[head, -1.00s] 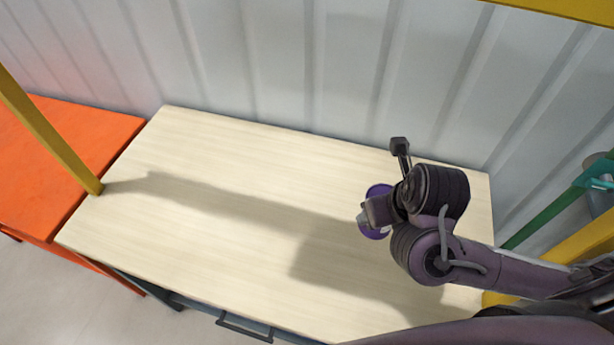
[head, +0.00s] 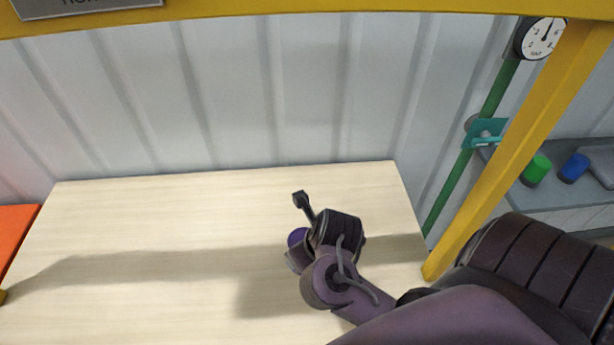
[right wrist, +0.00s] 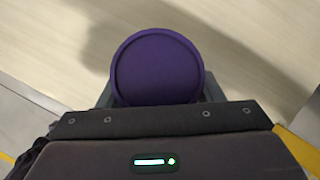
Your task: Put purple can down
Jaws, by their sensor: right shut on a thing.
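The purple can (head: 296,238) is in my right gripper (head: 296,256), over the pale wooden table (head: 150,220). In the head view the wrist hides most of the can. In the right wrist view the can's round purple end (right wrist: 157,67) faces the camera, with the gripper (right wrist: 157,100) shut around it. I cannot tell whether the can touches the table or hangs just above it. My left gripper is not in view.
Yellow frame posts (head: 520,150) stand at the table's right. A green pipe with a gauge (head: 541,38) is behind. A green can (head: 537,169) and a blue can (head: 574,167) stand on a grey surface at far right. The table's left side is clear.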

